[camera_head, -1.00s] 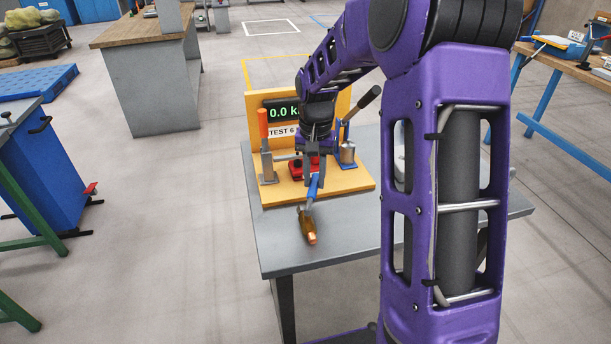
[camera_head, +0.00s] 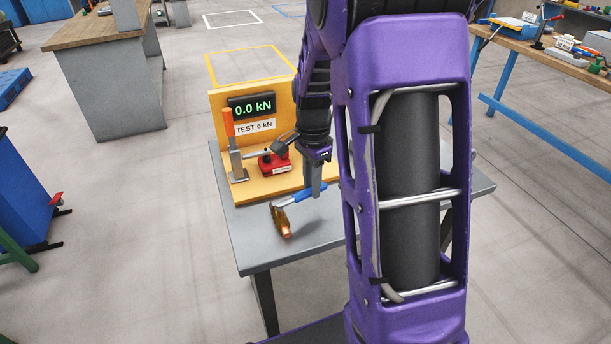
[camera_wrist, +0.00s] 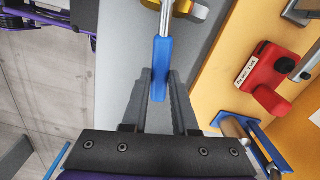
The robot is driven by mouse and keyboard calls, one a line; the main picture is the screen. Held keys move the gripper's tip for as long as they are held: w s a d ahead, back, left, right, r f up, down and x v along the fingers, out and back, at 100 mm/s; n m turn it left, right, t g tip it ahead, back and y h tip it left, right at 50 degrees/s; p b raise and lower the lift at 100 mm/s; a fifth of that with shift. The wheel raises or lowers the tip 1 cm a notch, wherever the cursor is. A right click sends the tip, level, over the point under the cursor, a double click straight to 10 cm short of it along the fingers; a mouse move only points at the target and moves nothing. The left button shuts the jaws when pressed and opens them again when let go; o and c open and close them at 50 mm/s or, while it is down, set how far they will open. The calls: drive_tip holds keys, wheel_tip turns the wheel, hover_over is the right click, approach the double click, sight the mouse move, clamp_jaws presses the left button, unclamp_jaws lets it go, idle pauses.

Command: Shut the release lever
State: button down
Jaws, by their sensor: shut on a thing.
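The tool on the grey table has a brass-brown body (camera_head: 281,218) with a copper-coloured tip at its near end. A blue-handled lever (camera_head: 310,192) runs from it to the right, towards my gripper (camera_head: 313,188). In the wrist view the blue handle (camera_wrist: 160,68) lies between the fingers of my gripper (camera_wrist: 160,80), which are shut on it. A metal rod (camera_wrist: 165,18) joins it to the yellow body (camera_wrist: 188,9) at the top edge. Which lever is the release lever is not labelled.
An orange fixture (camera_head: 262,188) stands behind, with a 0.0 kN display (camera_head: 253,108), an upright orange-handled clamp (camera_head: 229,123) and a red block (camera_head: 275,163). The red block also shows right of the fingers in the wrist view (camera_wrist: 270,68). Bare grey table (camera_head: 255,252) lies in front.

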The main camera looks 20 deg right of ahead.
drive_tip(key=shift+s+d+m+p, duration=0.15)
drive_tip(key=shift+s+m+p, duration=0.2)
drive_tip(key=shift+s+m, duration=0.7)
drive_tip(key=shift+w+m, duration=0.15)
drive_tip(key=shift+m, duration=0.1)
drive_tip(key=c, duration=0.7)
unclamp_jaws()
wheel_tip(320, 180, up, 18)
drive_tip(key=p, duration=0.2)
drive_tip(key=shift+f+p, duration=0.25)
drive_tip(key=shift+p, duration=0.05)
